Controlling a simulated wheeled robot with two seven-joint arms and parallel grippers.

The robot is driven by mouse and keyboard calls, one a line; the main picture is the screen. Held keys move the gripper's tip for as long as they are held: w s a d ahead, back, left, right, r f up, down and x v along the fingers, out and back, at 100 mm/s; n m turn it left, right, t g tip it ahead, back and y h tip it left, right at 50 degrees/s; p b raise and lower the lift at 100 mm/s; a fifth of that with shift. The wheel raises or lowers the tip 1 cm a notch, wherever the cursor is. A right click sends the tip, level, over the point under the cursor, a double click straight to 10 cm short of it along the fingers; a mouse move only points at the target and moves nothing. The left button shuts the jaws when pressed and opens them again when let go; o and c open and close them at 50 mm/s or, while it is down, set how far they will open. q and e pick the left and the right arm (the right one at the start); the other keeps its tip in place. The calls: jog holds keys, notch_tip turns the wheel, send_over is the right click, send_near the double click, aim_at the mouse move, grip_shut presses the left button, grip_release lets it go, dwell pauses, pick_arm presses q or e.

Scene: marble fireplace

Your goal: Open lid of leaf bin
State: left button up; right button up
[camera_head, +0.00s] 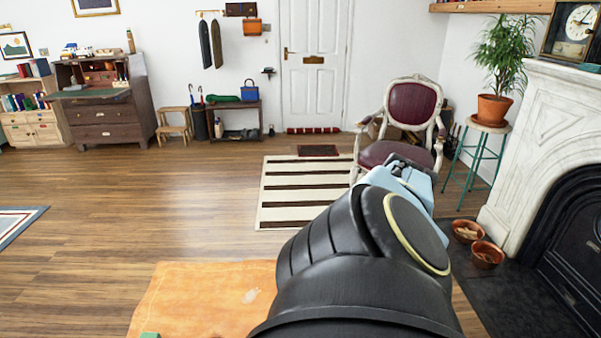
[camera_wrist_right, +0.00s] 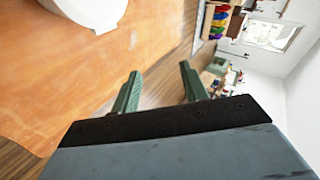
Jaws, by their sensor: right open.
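I cannot pick out the leaf bin or its lid for certain in either view. A pale, rounded object (camera_wrist_right: 92,12) is cut off by the top left edge of the right wrist view, by the orange surface; I cannot tell if it is the bin. My right gripper (camera_wrist_right: 160,84) has its two green fingers apart with nothing between them. In the head view my right arm reaches forward over the floor, and its fingers are hardly seen. My left gripper cannot be made out. A tiny green piece (camera_head: 150,335) shows at the bottom edge, too cut off to name.
An orange-topped surface (camera_head: 200,300) lies at the bottom, partly behind my right arm. A maroon chair (camera_head: 385,153) stands ahead, beside a plant stool (camera_head: 478,155). The marble fireplace (camera_head: 530,130) and clay bowls (camera_head: 487,255) are at right.

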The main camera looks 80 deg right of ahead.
pick_arm(q)
jog(key=shift+s+d+r+p, duration=0.1)
jog(key=shift+d+r+p, duration=0.55)
jog(key=shift+d+r, duration=0.25)
pick_arm(e)
jog(key=v, duration=0.5)
jog(key=shift+s, duration=0.1)
